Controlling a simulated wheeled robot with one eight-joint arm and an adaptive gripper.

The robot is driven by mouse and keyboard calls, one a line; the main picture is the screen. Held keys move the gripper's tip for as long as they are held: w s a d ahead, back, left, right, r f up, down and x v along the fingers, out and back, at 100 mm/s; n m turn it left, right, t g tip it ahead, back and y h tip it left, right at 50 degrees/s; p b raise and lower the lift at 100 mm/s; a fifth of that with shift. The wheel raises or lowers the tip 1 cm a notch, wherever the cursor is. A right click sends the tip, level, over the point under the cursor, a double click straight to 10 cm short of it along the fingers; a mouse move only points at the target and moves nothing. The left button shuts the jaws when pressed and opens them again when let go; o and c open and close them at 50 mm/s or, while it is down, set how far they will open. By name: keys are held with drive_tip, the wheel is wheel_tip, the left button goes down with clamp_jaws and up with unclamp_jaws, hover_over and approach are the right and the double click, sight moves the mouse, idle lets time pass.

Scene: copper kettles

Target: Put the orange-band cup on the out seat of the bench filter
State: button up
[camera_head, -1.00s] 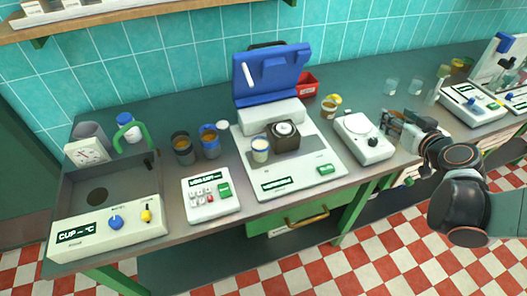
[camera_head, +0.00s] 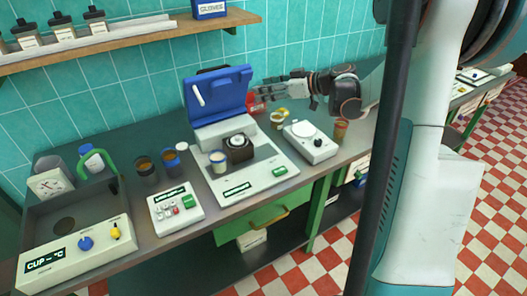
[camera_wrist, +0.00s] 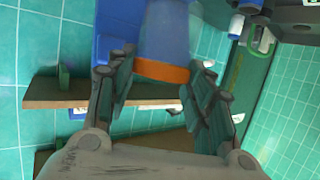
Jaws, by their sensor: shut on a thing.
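In the wrist view, the orange-band cup (camera_wrist: 163,35) is bluish and translucent, with a wide orange band at its near end. It sits between the fingers of my gripper (camera_wrist: 160,85), which is shut on it. In the head view my gripper (camera_head: 264,92) is above the back of the bench, right of the raised blue lid; the cup cannot be made out there. A white machine (camera_head: 265,183) with this blue lid (camera_head: 216,95) stands mid-bench. It bears a dark block with a round top (camera_head: 238,146) and a pale cup (camera_head: 217,161). Its label is unreadable, so I cannot tell whether it is the bench filter.
A white device with a round plate (camera_head: 310,143) stands right of the machine, with an amber cup (camera_head: 340,131) beyond. A red bin (camera_head: 255,104) is behind my gripper. Two dark cups, a keypad box (camera_head: 175,207) and a grey basin (camera_head: 75,205) are left. A shelf (camera_head: 130,42) hangs above.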

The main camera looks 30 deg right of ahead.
drive_tip(key=shift+s+d+f, duration=0.1)
drive_tip(key=shift+d+f, duration=0.1)
drive_tip(key=shift+f, duration=0.1)
wheel_tip(320, 180, down, 19)
drive_tip(key=b, duration=0.6)
drive_tip(key=shift+f+b, duration=0.1)
drive_tip(key=shift+b, duration=0.3)
drive_tip(key=o, duration=1.1)
drive_tip(key=shift+c, duration=0.2)
drive_tip(key=shift+d+r, duration=0.1)
drive_tip(key=shift+r, duration=0.1)
drive_tip(key=p+v, duration=0.3)
drive_tip(key=v, duration=0.9)
drive_tip(key=shift+f, duration=0.1)
